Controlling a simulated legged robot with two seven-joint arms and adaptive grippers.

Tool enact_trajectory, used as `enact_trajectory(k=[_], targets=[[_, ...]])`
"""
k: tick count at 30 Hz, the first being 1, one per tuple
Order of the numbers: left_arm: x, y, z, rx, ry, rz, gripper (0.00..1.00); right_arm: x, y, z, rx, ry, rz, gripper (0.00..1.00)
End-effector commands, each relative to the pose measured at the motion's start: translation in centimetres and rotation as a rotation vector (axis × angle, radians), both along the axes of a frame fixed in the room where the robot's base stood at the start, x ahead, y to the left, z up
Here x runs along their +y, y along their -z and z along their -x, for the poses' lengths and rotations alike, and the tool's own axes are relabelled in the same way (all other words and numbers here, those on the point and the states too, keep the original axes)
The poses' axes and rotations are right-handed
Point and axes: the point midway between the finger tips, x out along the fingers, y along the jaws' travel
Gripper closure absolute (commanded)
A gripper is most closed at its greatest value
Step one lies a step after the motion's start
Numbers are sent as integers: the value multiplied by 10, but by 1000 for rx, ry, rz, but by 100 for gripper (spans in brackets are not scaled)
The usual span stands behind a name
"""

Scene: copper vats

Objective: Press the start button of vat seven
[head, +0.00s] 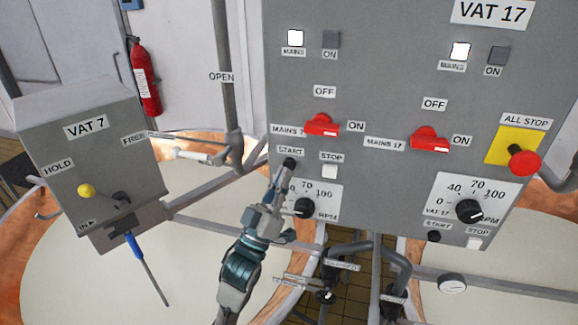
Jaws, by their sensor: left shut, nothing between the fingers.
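The grey control panel (385,80) fills the upper right. Its left column belongs to vat 7, with the red MAINS 7 switch (322,125), a dark START button (290,162) under its label and a pale STOP button (330,171) to its right. My left gripper (282,174) is shut, with its fingertips at the START button, partly over it. I cannot tell whether they touch or press it. The vat 7 MAINS lamp (295,38) is lit white; the ON lamp (331,40) is dark. My right gripper is not in view.
The vat 7 speed knob (304,207) sits just below my gripper. Vat 17's controls include a red switch (430,140) and START button (434,236). The red ALL STOP button (525,163) is far right. A VAT 7 box (100,150) stands left. Pipes (375,250) lie below.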

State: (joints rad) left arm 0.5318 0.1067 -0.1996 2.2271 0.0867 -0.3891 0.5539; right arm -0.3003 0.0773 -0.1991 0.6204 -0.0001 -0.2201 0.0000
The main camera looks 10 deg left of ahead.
Motion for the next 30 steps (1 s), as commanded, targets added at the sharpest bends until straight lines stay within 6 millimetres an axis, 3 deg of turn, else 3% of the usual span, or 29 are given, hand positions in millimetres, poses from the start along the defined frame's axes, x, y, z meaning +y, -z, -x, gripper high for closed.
enact_trajectory(k=[30], targets=[[0,-2,-10,-1,0,1,100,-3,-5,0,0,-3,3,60]])
